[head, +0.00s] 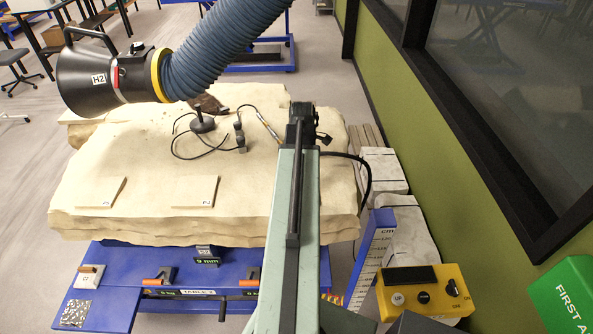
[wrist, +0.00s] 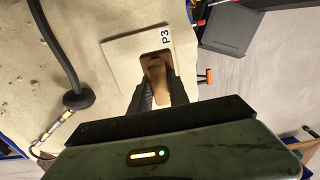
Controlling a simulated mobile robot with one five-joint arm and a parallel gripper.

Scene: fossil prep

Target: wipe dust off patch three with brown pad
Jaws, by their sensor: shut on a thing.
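Patch three (wrist: 120,50) is a pale flat tile labelled P3 on the rock slab in the wrist view. My gripper (wrist: 160,82) is shut on the wooden handle of the brown pad (wrist: 158,57). The pad lies over the label side of the tile, close to P3. I cannot tell whether it presses on the surface, and the tile under it is hidden. In the head view my own arm hides patch three, the pad and the gripper's fingers.
The pale rock slab (head: 130,150) carries two other tiles, left (head: 101,192) and middle (head: 195,190). A black extraction hood (head: 90,80) with a blue hose (head: 225,40) hangs above. A black stand with a cable (head: 202,123) sits on the slab. A yellow switch box (head: 425,290) stands right.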

